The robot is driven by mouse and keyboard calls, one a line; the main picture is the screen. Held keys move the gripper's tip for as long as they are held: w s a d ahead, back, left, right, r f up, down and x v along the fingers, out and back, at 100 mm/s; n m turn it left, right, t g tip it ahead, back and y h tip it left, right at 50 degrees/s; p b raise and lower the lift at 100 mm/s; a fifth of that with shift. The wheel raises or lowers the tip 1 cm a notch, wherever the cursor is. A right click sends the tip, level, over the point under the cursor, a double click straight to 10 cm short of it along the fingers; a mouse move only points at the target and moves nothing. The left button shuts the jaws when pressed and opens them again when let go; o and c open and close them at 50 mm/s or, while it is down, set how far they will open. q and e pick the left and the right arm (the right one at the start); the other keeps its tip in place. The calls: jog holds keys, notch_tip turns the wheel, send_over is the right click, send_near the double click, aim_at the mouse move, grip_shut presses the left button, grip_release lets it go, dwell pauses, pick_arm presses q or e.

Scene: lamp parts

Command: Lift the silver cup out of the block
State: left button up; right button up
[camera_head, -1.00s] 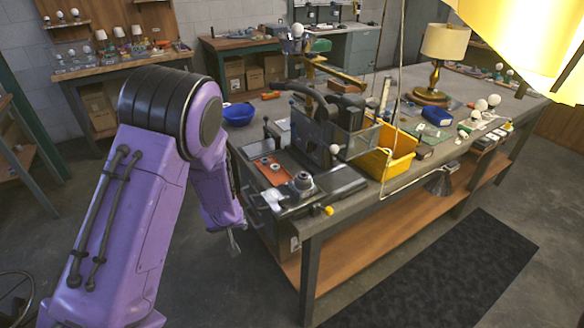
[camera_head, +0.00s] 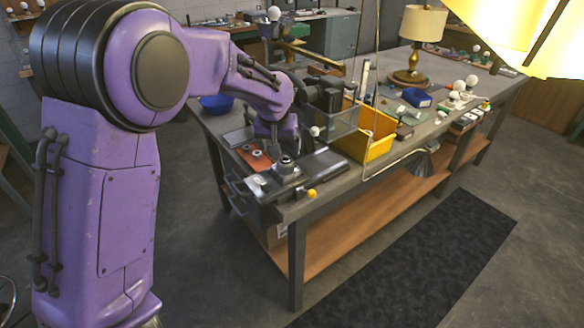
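The silver cup (camera_head: 286,166) sits in a dark block at the near left corner of the workbench (camera_head: 330,200). It looks upright, and its lower part is hidden in the block. My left gripper (camera_head: 276,147) points down just above and behind the cup, slightly to its left. The fingers are small and dark against the machine behind, so I cannot tell whether they are open or shut. I see no clear contact with the cup. My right gripper is not in view.
An orange-brown plate with small metal parts (camera_head: 254,158) lies left of the cup. A grey machine (camera_head: 325,105) and a yellow bin (camera_head: 370,140) stand behind and right. A yellow knob (camera_head: 311,194) is at the front edge. A brass lamp (camera_head: 414,50) stands farther back.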

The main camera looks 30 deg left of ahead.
aim_at(285, 160)
pick_arm(q)
jog(key=x, duration=0.4)
jog(key=p+x, duration=0.1)
jog(key=x, duration=0.1)
jog(key=shift+w+d+f, duration=0.25)
jog(key=shift+d, duration=0.1)
jog(key=shift+w+a+f, duration=0.15)
jog(key=shift+w+f, duration=0.05)
jog(key=shift+f, duration=0.2)
jog(key=shift+s, duration=0.1)
jog(key=c, duration=1.1)
